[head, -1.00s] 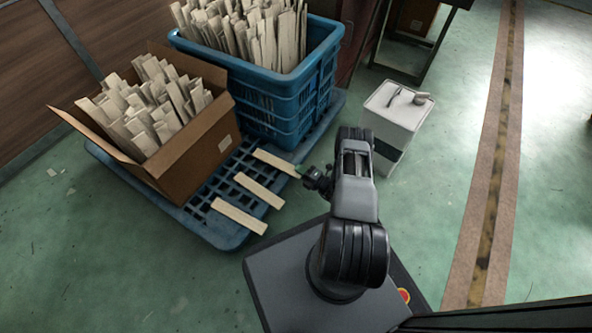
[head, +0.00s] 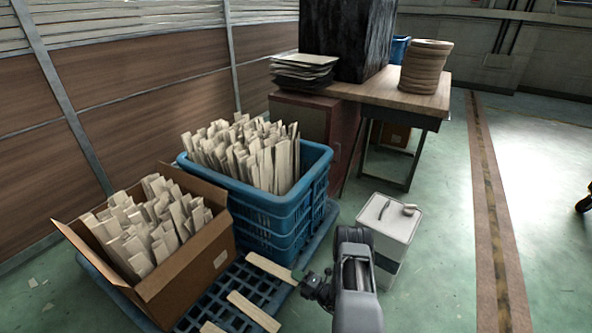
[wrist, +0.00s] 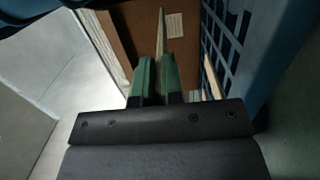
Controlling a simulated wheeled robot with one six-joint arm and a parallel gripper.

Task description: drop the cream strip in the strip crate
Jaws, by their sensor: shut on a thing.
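My gripper (head: 301,278) is low over the blue pallet, right of the cardboard box. Its green fingers (wrist: 157,80) are shut on a cream strip (head: 268,266), which sticks out to the left; the strip shows edge-on in the wrist view (wrist: 161,40). Two more cream strips lie on the pallet, one in the middle (head: 252,311) and one cut off at the bottom edge (head: 211,328). A blue crate (head: 268,226) full of upright cream strips stands behind my gripper on the pallet. I cannot tell whether the held strip still touches the pallet.
A cardboard box (head: 190,282) packed with strips stands on the blue pallet (head: 222,289) at left. A white canister (head: 388,229) stands close right of my arm. A table (head: 400,92) with stacked items is behind. Green floor is free at right.

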